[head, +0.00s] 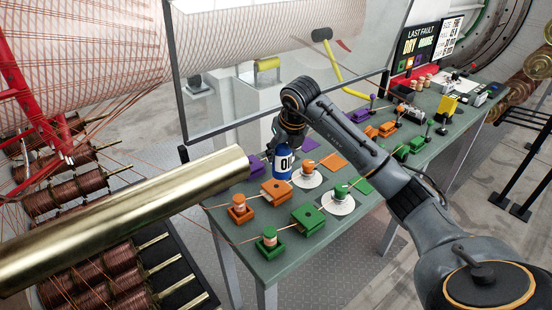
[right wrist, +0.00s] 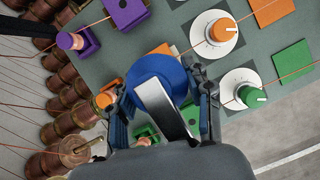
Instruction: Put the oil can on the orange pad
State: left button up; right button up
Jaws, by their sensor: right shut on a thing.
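The oil can (head: 282,166) is blue with a white label and looks upright in the head view. My right gripper (head: 288,143) is shut on it from above. In the right wrist view the can (right wrist: 140,71) sits between the fingers, its pale metal part across the middle. I cannot tell whether its base touches the table. The orange pad (head: 334,162) is a flat bare square to the right of the can, behind the orange dial; it also shows at the top of the right wrist view (right wrist: 270,10). My left gripper is out of view.
The orange dial (head: 308,178) and green dial (head: 340,201) stand close to the can and pad. An orange block (head: 275,190) is just in front of the can. Purple (head: 310,144) and green (head: 361,185) pads flank the orange one. A brass shaft (head: 130,210) crosses the left.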

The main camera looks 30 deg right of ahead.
aim_at(277, 166)
jog(key=shift+w+a+f, duration=0.25)
jog(key=shift+f, duration=0.25)
jog(key=f+p, duration=0.3)
jog(key=shift+w+a+f, duration=0.25)
jog(key=shift+a+f, duration=0.05)
jog(key=shift+a, duration=0.05)
jog(key=shift+f, duration=0.2)
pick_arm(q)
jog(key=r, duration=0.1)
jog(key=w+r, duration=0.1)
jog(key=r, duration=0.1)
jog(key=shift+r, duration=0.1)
pick_arm(e)
jog(key=shift+d, duration=0.1)
jog(key=o, duration=1.3)
jog(key=shift+f, duration=0.1)
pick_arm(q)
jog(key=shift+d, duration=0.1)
